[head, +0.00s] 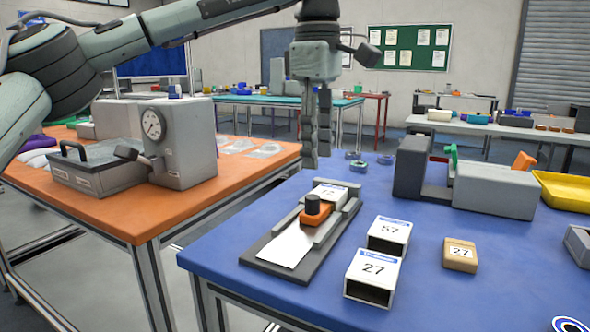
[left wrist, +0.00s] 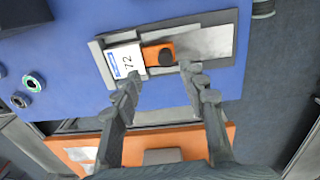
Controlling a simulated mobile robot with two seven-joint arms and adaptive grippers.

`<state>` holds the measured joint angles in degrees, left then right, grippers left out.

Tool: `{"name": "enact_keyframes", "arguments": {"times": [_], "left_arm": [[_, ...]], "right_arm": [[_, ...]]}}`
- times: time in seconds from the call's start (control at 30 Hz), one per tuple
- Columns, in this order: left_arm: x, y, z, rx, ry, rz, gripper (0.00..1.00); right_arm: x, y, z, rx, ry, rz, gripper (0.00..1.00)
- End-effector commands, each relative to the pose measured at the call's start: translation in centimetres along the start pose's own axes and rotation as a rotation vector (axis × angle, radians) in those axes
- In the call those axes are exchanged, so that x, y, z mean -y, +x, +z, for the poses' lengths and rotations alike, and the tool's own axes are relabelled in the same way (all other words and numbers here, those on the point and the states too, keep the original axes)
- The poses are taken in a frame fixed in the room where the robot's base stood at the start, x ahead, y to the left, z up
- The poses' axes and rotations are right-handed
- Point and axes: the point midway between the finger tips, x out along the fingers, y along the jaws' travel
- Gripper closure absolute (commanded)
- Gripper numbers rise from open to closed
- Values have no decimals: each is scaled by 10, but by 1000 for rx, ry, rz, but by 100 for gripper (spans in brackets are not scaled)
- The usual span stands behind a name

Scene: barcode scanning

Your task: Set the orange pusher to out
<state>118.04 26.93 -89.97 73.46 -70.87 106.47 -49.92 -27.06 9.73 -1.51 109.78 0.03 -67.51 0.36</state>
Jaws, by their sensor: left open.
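The orange pusher (head: 318,215) with a black knob sits on a grey slide fixture (head: 262,250) on the blue table. A white numbered box (head: 330,189) lies against its far end in the head view; bare pale slideway shows on its near side. In the left wrist view the pusher (left wrist: 152,57) is between the box (left wrist: 125,61), marked 72, and the bare slideway (left wrist: 205,43). My left gripper (head: 317,160) is open and empty, pointing down above the table beyond the fixture. In the left wrist view its fingertips (left wrist: 160,76) are apart, just below the pusher in the picture. My right gripper is out of view.
Two white boxes, marked 57 (head: 388,235) and 27 (head: 373,275), and a tan block (head: 460,254) stand right of the fixture. A grey device (head: 495,188) and yellow tray (head: 565,190) are farther right. An orange table (head: 130,210) with a gauge (head: 152,124) is left.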

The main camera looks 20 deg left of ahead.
Motion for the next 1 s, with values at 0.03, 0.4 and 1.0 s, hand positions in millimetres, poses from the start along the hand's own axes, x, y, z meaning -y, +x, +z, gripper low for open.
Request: {"name": "enact_keyframes", "arguments": {"times": [0.03,0.4,1.0], "left_arm": [[3,3,-1,-2,16,-30,58],[9,51,-3,-3,31,-58,58],[10,86,-2,-1,28,-54,58]], "right_arm": [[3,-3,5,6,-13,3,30],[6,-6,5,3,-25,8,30],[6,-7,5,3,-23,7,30]]}}
